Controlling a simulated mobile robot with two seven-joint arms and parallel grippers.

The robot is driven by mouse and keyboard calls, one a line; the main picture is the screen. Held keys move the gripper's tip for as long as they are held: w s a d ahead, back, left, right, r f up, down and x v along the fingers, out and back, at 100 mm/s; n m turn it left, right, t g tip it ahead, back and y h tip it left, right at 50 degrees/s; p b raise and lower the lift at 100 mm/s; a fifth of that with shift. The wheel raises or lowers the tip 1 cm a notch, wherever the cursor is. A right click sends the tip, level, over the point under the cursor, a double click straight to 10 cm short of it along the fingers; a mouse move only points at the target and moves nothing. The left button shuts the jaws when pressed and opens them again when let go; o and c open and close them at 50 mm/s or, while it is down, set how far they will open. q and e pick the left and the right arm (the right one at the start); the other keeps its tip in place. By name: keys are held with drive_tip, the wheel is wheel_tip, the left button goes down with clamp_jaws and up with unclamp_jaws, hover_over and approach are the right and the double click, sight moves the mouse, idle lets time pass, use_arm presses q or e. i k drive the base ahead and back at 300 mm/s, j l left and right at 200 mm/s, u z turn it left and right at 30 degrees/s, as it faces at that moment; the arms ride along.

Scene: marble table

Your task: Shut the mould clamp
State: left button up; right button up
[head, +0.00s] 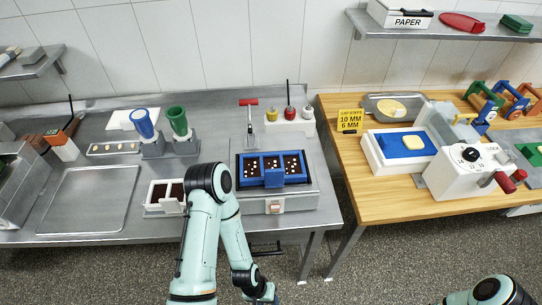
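A blue mould (274,180) with dark, white-dotted compartments lies on a grey metal base (312,197) on the steel table. A metal lever with a red handle (249,102) stands upright behind the mould, clear of its top; I take it to be the clamp lever. A small pale latch-like block (275,206) is on the base's front face. My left arm rises left of the mould and folds back down to the right. Its wrist shows at the bottom edge, in front of the table; its fingertips are cut off. Only part of my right arm shows at the bottom right; its gripper is out of frame.
A white tray of dark filling (160,194) sits beside my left arm. Blue (144,124) and green (178,122) cups stand behind. Red- and yellow-topped bottles (290,113) stand behind the lever's right. A white machine (470,168) occupies the wooden table (375,208).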

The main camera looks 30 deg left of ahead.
sight(248, 103)
drive_tip(key=i+j+u, duration=0.1)
drive_tip(key=u, duration=0.25)
drive_tip(key=i+j+u, duration=0.15)
drive_tip(key=u, duration=0.2)
drive_tip(key=i+j+u, duration=0.1)
drive_tip(key=u, duration=0.25)
drive_tip(key=k+j+z, duration=0.55)
drive_tip(key=z, duration=0.15)
drive_tip(key=j, duration=0.15)
